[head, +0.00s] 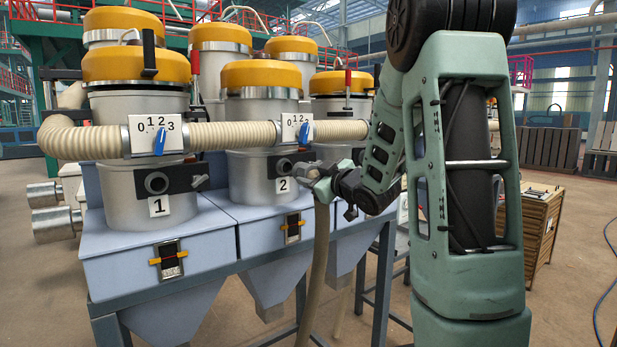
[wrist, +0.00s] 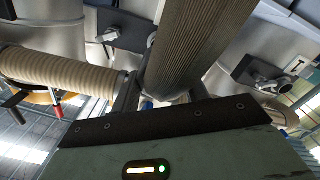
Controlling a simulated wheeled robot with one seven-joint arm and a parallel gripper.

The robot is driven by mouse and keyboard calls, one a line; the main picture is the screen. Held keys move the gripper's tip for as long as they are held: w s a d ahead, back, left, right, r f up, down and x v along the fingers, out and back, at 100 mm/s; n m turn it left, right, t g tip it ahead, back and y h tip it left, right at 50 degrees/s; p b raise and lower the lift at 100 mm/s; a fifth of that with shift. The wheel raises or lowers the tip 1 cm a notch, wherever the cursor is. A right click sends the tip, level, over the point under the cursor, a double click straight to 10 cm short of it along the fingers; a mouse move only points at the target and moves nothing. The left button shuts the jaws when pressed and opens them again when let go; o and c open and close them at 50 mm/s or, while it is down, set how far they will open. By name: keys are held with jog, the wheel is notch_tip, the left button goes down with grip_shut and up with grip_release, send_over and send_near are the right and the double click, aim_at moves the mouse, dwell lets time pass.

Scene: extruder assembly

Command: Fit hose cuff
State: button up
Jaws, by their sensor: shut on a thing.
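My gripper (head: 326,184) is shut on the upper end of a beige ribbed hose (head: 319,255), in front of hopper 2. The hose hangs down from it and fills the upper middle of the wrist view (wrist: 200,45). The cuff itself is mostly hidden by the jaws. The round port of unit 2 (head: 284,165) sits on a black plate just left of my gripper, with a small gap between them in the head view. The port of unit 1 (head: 157,182) is farther left and empty; its plate also shows at right in the wrist view (wrist: 262,75).
A horizontal beige pipe (head: 236,134) with dial boxes (head: 296,128) and blue levers runs just above the ports. Grey-blue hopper boxes (head: 157,257) on a metal frame stand below. A wooden crate (head: 537,222) stands at right on open floor.

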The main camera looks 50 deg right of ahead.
jog(key=shift+f+b, duration=0.1)
jog(key=shift+b, duration=0.3)
jog(key=shift+b+x, duration=0.3)
jog(key=shift+x, duration=2.55)
jog(key=shift+x, duration=1)
jog(key=o, duration=1.1)
jog(key=b+v, duration=0.5)
jog(key=v, duration=1.2)
jog(key=shift+s+a+b, duration=0.1)
jog(key=shift+s+b, duration=0.1)
jog(key=shift+b, duration=0.15)
